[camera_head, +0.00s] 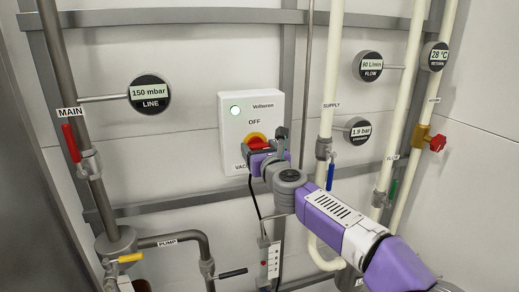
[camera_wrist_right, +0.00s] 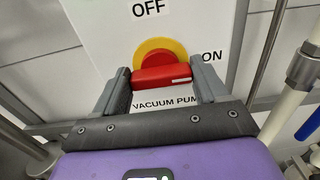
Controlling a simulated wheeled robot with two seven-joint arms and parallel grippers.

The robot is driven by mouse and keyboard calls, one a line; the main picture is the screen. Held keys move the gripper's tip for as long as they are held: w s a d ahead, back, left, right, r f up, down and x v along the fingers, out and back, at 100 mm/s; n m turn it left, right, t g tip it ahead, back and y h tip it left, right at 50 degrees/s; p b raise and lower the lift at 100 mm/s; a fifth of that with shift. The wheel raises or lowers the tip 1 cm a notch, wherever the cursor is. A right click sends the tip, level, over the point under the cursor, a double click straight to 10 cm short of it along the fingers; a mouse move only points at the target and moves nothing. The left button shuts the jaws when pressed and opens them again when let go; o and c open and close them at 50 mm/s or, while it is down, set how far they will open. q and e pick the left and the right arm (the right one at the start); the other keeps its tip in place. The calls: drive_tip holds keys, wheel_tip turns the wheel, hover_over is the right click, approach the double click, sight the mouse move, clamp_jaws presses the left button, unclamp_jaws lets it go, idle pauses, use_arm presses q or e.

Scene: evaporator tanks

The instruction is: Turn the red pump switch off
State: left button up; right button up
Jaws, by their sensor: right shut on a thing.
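The red pump switch (camera_head: 258,141) sits on a yellow disc on the front of a white box (camera_head: 265,107) on the wall. In the right wrist view the red handle (camera_wrist_right: 160,76) lies about level, with a pale mark near its right end, on the ON side. OFF is printed above it and VACUUM PUMP below. My right gripper (camera_head: 264,146) is at the switch, its two fingers (camera_wrist_right: 160,72) on either end of the handle, shut on it. My left gripper is not in view.
Round gauges (camera_head: 149,94) and (camera_head: 367,66) stand out from the wall. Pipes with a red valve handle (camera_head: 71,143) and a blue one (camera_head: 330,176) run on both sides. A black cable hangs under the box.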

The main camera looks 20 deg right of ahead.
drive_tip(key=shift+n, duration=0.3)
drive_tip(key=n+p, duration=0.1)
drive_tip(key=n, duration=0.3)
drive_tip(key=shift+a, duration=0.15)
drive_tip(key=n+p, duration=0.1)
drive_tip(key=n, duration=0.4)
drive_tip(key=n+p, duration=0.1)
drive_tip(key=n, duration=0.3)
drive_tip(key=shift+a, duration=0.1)
drive_tip(key=shift+f+n+p, duration=0.15)
drive_tip(key=shift+n+p, duration=0.35)
drive_tip(key=shift+n, duration=1.6)
drive_tip(key=o, duration=1)
drive_tip(key=shift+o, duration=0.2)
drive_tip(key=shift+s, duration=0.1)
